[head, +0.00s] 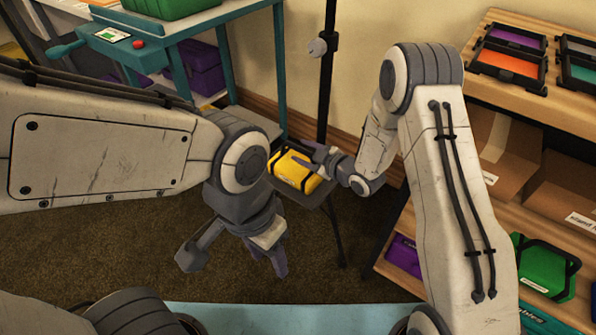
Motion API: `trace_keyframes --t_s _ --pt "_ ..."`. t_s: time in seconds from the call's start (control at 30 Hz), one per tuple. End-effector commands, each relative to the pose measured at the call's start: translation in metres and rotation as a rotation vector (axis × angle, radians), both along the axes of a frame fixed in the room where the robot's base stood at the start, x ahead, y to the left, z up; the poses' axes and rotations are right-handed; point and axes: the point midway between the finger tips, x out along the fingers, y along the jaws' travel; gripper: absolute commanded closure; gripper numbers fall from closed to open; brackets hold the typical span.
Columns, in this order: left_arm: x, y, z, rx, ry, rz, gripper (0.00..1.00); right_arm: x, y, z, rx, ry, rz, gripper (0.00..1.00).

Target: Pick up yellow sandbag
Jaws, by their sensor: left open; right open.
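The yellow sandbag (291,174), with dark straps, lies on a small dark stand (326,194) near the middle of the head view. My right gripper (307,154) is open at the right end of the sandbag, its fingers reaching over or beside it. I cannot tell whether they touch it. My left gripper (236,263) is open and empty, pointing down over the dark carpet, lower and nearer than the sandbag. My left arm passes just left of the sandbag.
A teal cart (180,32) stands at the back left with a green crate on top and purple boxes (203,68) below. A black pole (327,75) rises behind the sandbag. A wooden shelf (484,84) at right holds trays, cardboard boxes and a green bag (543,266).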

Motion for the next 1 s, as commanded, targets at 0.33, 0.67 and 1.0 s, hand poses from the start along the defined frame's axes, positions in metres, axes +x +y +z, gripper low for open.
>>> trace_keyframes --t_s 0.33,0.67,1.0 --pt "0.0 0.0 -0.01 0.0 0.0 0.0 0.5 0.019 0.016 -0.009 -0.001 0.0 -0.001 0.47" --pt "0.0 0.0 -0.01 0.0 0.0 0.0 0.5 0.019 0.016 -0.009 0.0 0.001 -0.001 1.0" --pt "0.0 0.0 -0.01 0.0 0.0 0.0 0.5 0.019 0.016 -0.009 0.0 0.001 -0.001 1.0"
